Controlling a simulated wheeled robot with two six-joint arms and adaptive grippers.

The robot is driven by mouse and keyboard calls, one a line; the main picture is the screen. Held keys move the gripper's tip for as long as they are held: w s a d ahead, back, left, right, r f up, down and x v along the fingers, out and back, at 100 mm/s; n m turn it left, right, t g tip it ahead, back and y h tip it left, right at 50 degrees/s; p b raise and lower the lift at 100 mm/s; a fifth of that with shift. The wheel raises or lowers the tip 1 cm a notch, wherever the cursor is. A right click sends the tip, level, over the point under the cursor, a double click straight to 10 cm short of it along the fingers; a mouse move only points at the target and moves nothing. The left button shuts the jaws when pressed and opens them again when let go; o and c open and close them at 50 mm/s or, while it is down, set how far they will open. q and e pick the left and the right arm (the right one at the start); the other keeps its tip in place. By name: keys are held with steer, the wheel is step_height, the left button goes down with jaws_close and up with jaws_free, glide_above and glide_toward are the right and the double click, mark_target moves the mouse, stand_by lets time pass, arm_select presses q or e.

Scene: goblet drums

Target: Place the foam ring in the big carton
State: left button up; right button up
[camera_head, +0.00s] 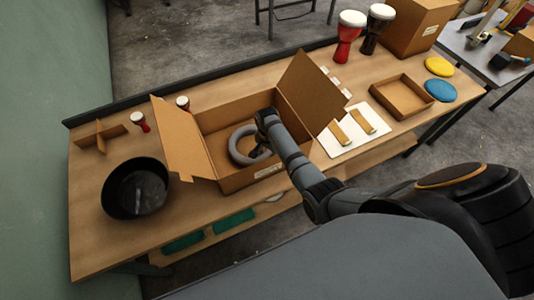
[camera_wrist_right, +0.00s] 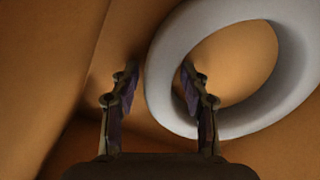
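The grey foam ring (camera_head: 234,150) is inside the big open carton (camera_head: 238,182), near its floor in the head view. My right gripper (camera_head: 257,150) reaches down into the carton at the ring. In the right wrist view, the fingers (camera_wrist_right: 160,78) are apart, with one side of the ring (camera_wrist_right: 298,50) between them. The right finger is in the ring's hole and the left finger is outside it. A gap shows between the left finger and the ring. My left gripper is out of view.
The carton's flaps stand open to left (camera_head: 178,137) and right (camera_head: 311,88). A black bowl-like vessel (camera_head: 135,188) is left of it. A white board with two blocks (camera_head: 352,142) and a shallow box (camera_head: 402,97) are to the right. Goblet drums (camera_head: 348,35) stand behind.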

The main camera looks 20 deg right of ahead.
steer(key=shift+r, duration=0.1)
steer(key=shift+r, duration=0.4)
step_height(320, 180, up, 11)
steer(key=shift+r, duration=0.15)
steer(key=shift+r, duration=0.1)
